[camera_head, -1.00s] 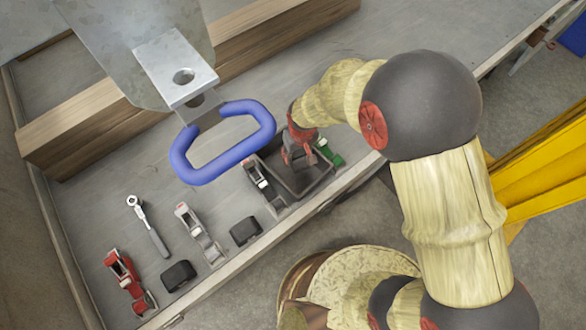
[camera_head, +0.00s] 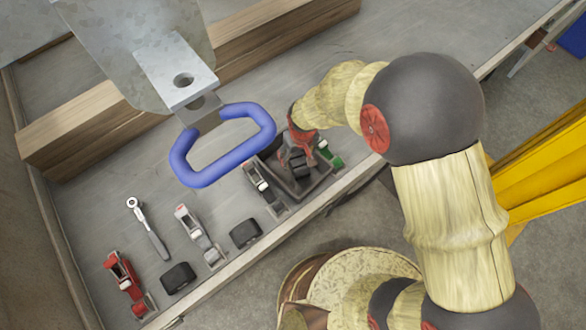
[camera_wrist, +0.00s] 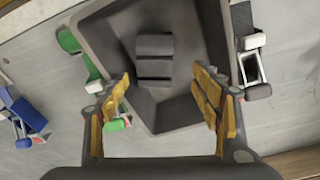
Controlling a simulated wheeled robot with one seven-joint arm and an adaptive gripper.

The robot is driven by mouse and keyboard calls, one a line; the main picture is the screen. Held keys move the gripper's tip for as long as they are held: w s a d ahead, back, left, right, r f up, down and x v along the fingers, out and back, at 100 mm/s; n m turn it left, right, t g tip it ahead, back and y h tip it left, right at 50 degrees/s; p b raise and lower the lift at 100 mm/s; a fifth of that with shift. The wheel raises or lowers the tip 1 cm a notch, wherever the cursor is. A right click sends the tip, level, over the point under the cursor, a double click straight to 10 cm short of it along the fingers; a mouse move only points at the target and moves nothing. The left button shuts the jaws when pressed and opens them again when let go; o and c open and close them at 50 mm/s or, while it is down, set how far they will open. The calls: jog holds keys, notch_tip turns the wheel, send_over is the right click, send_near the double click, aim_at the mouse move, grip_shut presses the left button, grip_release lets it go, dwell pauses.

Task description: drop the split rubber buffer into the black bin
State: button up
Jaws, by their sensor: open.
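The black bin (camera_head: 318,187) stands near the front edge of the grey bed, under my gripper (camera_head: 301,150). In the wrist view the bin (camera_wrist: 108,42) lies open below my gripper (camera_wrist: 161,76). My gripper's yellow-padded fingers are spread wide with nothing between them. A dark grey block with cross slits, seemingly the split rubber buffer (camera_wrist: 155,58), shows inside the bin beyond the fingertips, apart from both. It appears to rest on the bin floor. In the head view my gripper partly hides the bin's inside.
Two other black blocks (camera_head: 178,278) (camera_head: 245,232) lie on the bed with a ratchet (camera_head: 148,230), a red clamp (camera_head: 126,280) and grey clamps (camera_head: 200,235) (camera_head: 262,185). A green clamp (camera_head: 330,155) sits beside the bin. A blue handle (camera_head: 225,148) hangs above the bed.

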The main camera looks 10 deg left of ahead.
notch_tip(320, 180, up, 12)
jog(key=s, duration=0.1)
jog(key=shift+d+f, duration=0.15)
jog(key=shift+d, duration=0.25)
jog(key=s+d+r+m+t, duration=0.2)
jog(key=s+d+r, duration=0.4)
jog(key=d+r, duration=0.6)
jog(key=s+d+r+m+t, duration=0.2)
jog(key=s+d+r+m, duration=0.3)
jog(key=d+r, duration=0.7)
jog(key=shift+s+d+h, duration=0.4)
jog(key=shift+s+d, duration=0.65)
jog(key=shift+s, duration=0.05)
jog(key=shift+c, duration=0.7)
